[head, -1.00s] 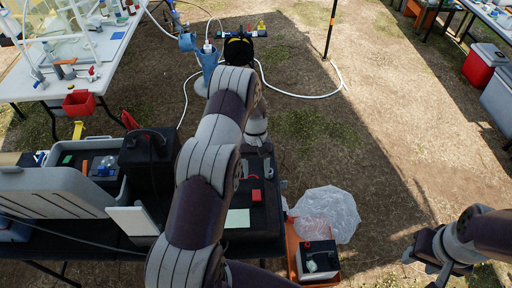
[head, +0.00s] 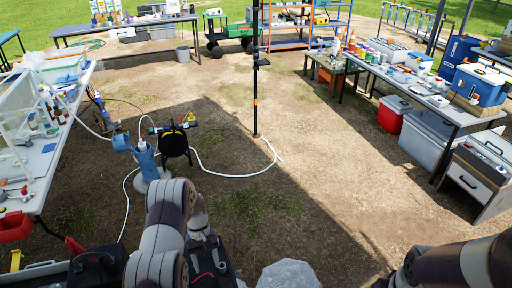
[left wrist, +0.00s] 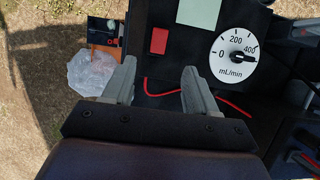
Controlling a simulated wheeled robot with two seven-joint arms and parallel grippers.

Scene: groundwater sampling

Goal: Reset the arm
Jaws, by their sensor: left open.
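My left arm (head: 165,225) comes up from the bottom of the head view. Its gripper points down over the dark table, largely hidden by the arm there. In the left wrist view the left gripper (left wrist: 158,80) is open, with nothing between its two grey fingers. Beyond them lie a dial marked mL/min (left wrist: 236,57), a red block (left wrist: 159,40) and a pale green card (left wrist: 199,12). My right arm (head: 450,266) shows at the lower right of the head view. Its gripper is mostly cut off by the bottom edge.
A blue pump-like cylinder (head: 147,163) and a black hose reel (head: 174,142) stand on the ground ahead. A black pole (head: 256,75) rises behind them. A side table (head: 48,160) is at left, coolers (head: 430,137) at right. Open ground lies mid-right.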

